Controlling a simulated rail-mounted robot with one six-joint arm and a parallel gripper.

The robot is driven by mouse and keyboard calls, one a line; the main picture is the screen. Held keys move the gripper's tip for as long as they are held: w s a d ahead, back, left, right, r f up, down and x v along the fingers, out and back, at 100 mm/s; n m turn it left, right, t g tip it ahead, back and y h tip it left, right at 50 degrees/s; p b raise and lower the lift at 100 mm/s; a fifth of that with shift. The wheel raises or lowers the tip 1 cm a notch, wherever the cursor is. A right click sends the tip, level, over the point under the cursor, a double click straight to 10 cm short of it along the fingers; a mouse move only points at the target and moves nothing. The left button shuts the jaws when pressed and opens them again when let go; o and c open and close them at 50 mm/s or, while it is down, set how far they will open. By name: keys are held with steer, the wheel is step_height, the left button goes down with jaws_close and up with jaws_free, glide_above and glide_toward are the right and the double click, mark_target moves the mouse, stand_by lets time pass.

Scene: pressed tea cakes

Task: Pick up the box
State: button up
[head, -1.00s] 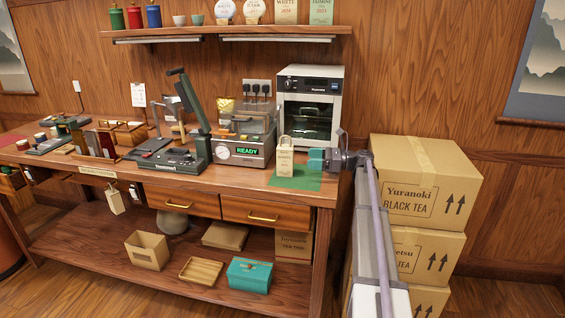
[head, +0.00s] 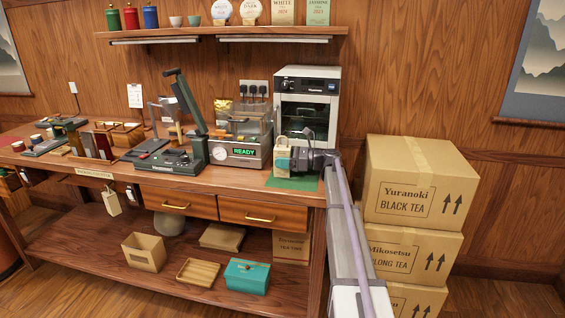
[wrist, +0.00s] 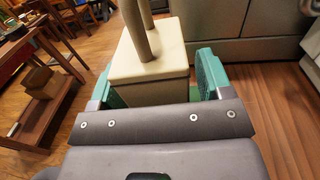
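The box is a small cream-tan carton with a handle (head: 281,148), upright on a green mat (head: 293,182) at the right end of the workbench. In the wrist view the box (wrist: 150,72) sits between the two teal fingers of my gripper (wrist: 160,88), with its handle rising toward the top of the picture. My gripper (head: 284,163) is open around it. A gap shows between the box and the right finger; the left finger is close to the box, and I cannot tell if it touches. My gripper hides part of the box in the head view.
A white oven (head: 307,110) stands close behind the box. A machine with a READY display (head: 243,152) is to its left. Stacked cartons (head: 412,190) stand on the floor to the right. The lower shelf (head: 110,250) holds a teal box (head: 247,276) and other containers.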

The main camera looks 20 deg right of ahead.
steer(key=c, duration=0.9)
steer(key=shift+o, duration=0.2)
step_height(320, 180, up, 10)
steer(key=p, duration=1)
steer(key=shift+r, duration=0.2)
steer(key=shift+f, duration=0.2)
